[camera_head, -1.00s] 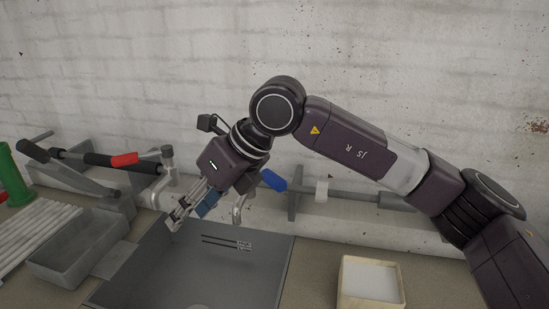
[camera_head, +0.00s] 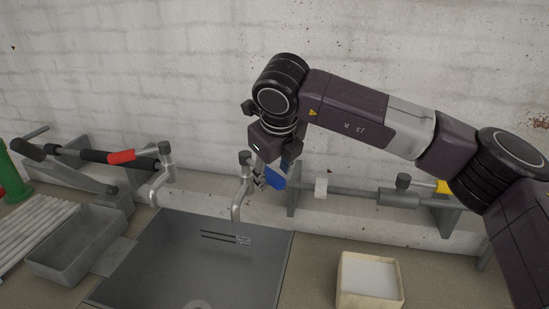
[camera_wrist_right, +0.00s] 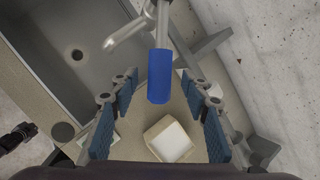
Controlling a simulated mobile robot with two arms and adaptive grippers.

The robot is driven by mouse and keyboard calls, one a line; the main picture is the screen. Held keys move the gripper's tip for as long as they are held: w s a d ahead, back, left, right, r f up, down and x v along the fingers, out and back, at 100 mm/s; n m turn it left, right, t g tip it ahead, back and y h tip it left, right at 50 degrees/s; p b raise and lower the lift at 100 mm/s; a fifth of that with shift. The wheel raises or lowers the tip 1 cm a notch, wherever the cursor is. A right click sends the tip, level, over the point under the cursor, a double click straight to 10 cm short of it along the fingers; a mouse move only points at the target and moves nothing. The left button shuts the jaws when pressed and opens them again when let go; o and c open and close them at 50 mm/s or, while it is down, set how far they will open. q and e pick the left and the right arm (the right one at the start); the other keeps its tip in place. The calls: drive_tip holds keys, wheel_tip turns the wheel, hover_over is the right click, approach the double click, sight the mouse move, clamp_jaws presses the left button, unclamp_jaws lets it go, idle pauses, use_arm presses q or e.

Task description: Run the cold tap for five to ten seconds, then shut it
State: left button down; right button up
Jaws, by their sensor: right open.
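The cold tap (camera_head: 243,186) stands at the back of the grey sink (camera_head: 160,262), with its spout over the basin. Its blue lever (camera_head: 277,180) points right; no water shows at the spout. My right gripper (camera_head: 264,182) is at the lever and partly hides it in the head view. In the right wrist view my right gripper (camera_wrist_right: 162,88) is open, with the blue lever (camera_wrist_right: 160,76) between its fingers and gaps on both sides. The other tap (camera_head: 160,176), with a red lever (camera_head: 121,156), stands to the left.
A beige box (camera_head: 343,296) with a white inside stands right of the sink. A grey trough (camera_head: 62,262), white rods (camera_head: 32,232) and a green object (camera_head: 14,176) are at the left. Grey bars on brackets (camera_head: 350,191) run along the brick wall right of the tap.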

drive_tip(key=shift+w+f, duration=0.15)
drive_tip(key=shift+f, duration=0.25)
drive_tip(key=shift+c, duration=0.5)
